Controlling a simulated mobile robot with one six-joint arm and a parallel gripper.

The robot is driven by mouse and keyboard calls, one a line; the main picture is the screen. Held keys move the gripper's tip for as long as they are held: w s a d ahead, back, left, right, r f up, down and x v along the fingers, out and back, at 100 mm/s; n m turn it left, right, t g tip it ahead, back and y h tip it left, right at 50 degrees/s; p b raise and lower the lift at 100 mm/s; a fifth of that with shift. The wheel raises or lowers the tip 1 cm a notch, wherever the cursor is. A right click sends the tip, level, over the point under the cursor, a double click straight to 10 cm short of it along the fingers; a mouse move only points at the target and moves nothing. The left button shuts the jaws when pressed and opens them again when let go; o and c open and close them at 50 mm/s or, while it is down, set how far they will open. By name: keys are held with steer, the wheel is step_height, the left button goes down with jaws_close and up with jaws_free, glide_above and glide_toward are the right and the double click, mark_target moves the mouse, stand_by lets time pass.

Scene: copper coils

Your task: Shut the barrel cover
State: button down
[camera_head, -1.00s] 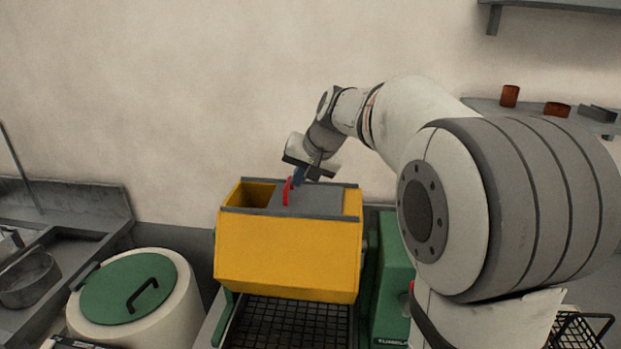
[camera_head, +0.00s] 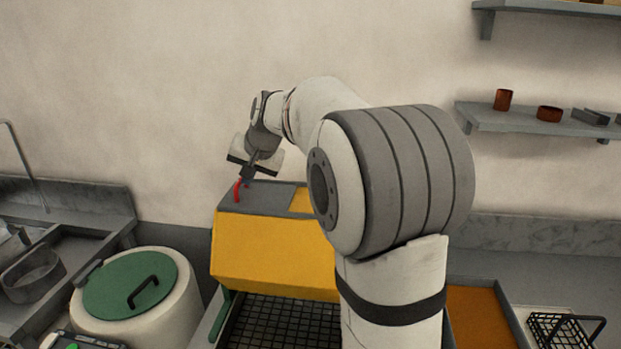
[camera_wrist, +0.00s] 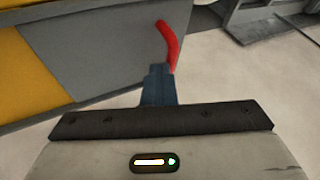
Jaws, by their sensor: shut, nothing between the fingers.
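The yellow barrel (camera_head: 270,252) stands in the middle of the head view. Its grey sliding cover (camera_head: 262,197) lies over the left part of the top, with a red handle (camera_head: 238,190) near its left end. Yellow shows at the right of the cover; my arm hides the rest of that side. My gripper (camera_head: 246,176) is shut and empty, right beside the red handle. In the wrist view the fingers (camera_wrist: 158,84) are at the lower end of the red handle (camera_wrist: 168,45), on the grey cover (camera_wrist: 100,45); I cannot tell whether they touch.
A white drum with a green lid (camera_head: 137,283) stands left of the barrel, and a sink (camera_head: 60,240) is farther left. A black grid (camera_head: 280,322) lies below the barrel. A wall shelf (camera_head: 540,122) with small cups and a black wire basket (camera_head: 565,328) are at the right.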

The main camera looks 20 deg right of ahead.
mark_target(267, 199)
steer(key=shift+d, duration=0.3)
steer(key=s+d, duration=0.1)
steer(key=s+d+b, duration=0.1)
steer(key=d, duration=0.1)
steer(key=shift+r, duration=0.3)
steer(key=b+v, duration=0.2)
steer(key=v, duration=0.7)
steer(key=s+a+f+n+g+h, duration=0.1)
steer(key=s+a+f+n, duration=0.1)
steer(key=s+f, duration=0.8)
steer(key=s+a+f+n+g+h, duration=0.1)
steer(key=s+a+f+n+g, duration=0.1)
steer(key=s+f, duration=0.9)
steer(key=s+a+n, duration=0.1)
steer(key=s, duration=0.5)
steer(key=shift+s, duration=0.3)
